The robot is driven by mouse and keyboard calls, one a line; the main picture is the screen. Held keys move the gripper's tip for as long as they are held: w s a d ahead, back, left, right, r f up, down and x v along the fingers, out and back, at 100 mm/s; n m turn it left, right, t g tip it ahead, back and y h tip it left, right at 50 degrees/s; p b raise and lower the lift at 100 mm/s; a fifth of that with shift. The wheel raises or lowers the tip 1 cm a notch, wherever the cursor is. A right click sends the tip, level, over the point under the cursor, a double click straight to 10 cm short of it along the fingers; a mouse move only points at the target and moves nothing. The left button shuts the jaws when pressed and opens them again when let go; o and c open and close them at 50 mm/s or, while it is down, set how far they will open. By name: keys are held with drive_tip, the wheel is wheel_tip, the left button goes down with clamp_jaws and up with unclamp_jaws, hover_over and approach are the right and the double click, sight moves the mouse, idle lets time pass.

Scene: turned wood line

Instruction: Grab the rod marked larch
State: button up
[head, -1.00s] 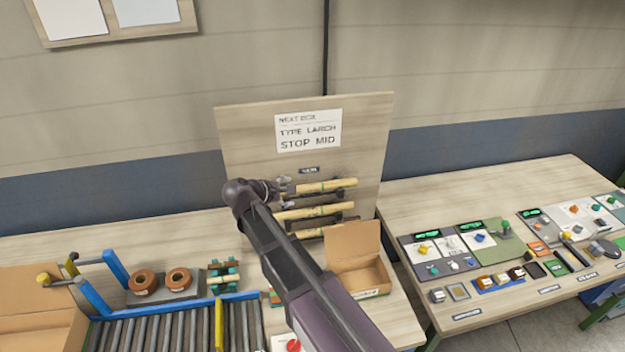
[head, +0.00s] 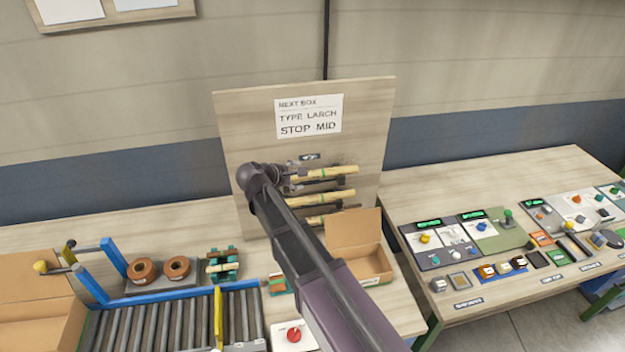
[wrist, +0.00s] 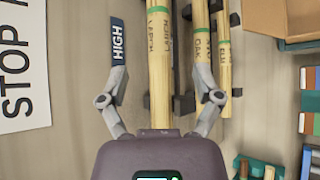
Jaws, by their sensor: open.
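Three pale rods with green bands lie one above another on the upright board's holders. The top rod (head: 325,173) runs lengthwise between my open fingers in the wrist view (wrist: 159,75); its small lettering appears to read LARCH. The middle rod (head: 318,198), marked OAK in the wrist view (wrist: 202,45), passes behind my right fingertip. The lowest rod (head: 330,214) appears marked ELM in the wrist view (wrist: 224,60). My gripper (head: 298,177) is open and empty at the top rod's left end; the wrist view shows its fingertips (wrist: 160,78) on either side of that rod.
An open cardboard box (head: 362,262) stands below right. A roller conveyor (head: 165,325) is at lower left. A control table (head: 470,190) stands right.

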sight(312, 174)
drive_tip(key=shift+b+x, duration=0.45)
drive_tip(key=shift+x, duration=1.1)
drive_tip(key=shift+b+x, duration=1.3)
drive_tip(key=shift+x, duration=1.3)
clamp_jaws()
